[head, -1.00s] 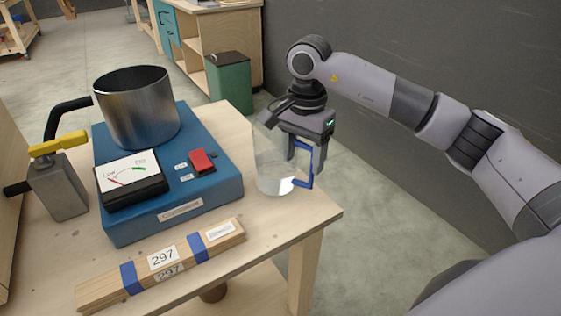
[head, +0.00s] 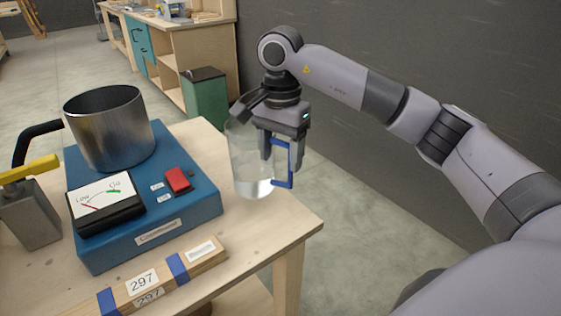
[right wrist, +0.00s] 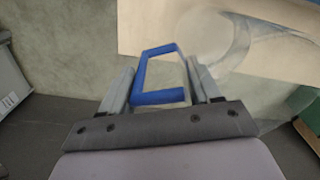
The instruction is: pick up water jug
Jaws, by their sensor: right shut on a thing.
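The water jug (head: 247,168) is clear, with a blue handle (head: 289,163) on its right side. It is upright near the right edge of the wooden table (head: 275,222). My right gripper (head: 281,158) is shut on the handle from above. The jug looks slightly raised, though its gap from the table is hard to judge. In the right wrist view the blue handle (right wrist: 158,96) lies between my right fingers (right wrist: 160,80), and the clear jug body (right wrist: 212,38) is beyond. My left gripper is not in view.
A blue control box (head: 140,222) with a red switch (head: 178,181) and a metal pot (head: 110,128) stands left of the jug. A wooden block (head: 150,278) lies in front. A green bin (head: 206,100) stands on the floor behind. Free space lies right of the table.

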